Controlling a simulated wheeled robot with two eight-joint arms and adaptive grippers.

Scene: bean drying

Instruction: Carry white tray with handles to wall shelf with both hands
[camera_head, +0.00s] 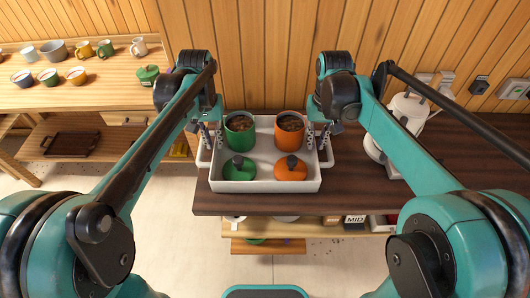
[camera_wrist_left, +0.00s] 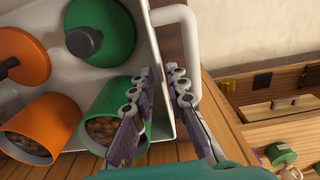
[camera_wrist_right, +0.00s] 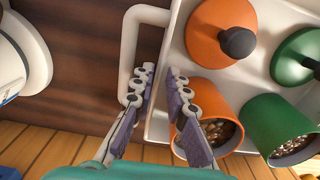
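The white tray with handles (camera_head: 265,186) rests on the dark wooden table. It holds a green pot (camera_head: 239,136) and an orange pot (camera_head: 289,140), both with brown beans, and a green lid (camera_head: 239,172) and an orange lid (camera_head: 290,173). My left gripper (camera_wrist_left: 162,72) is at the tray's left handle (camera_wrist_left: 192,60). Its fingers are apart, close to the handle and tray wall. My right gripper (camera_wrist_right: 162,74) is at the right handle (camera_wrist_right: 128,55), fingers also apart. The fingers partly hide both handles; contact is unclear.
A white appliance (camera_head: 404,112) stands on the dark table (camera_head: 345,185), right of the tray. The wooden wall is behind; a lower shelf holds boxes.

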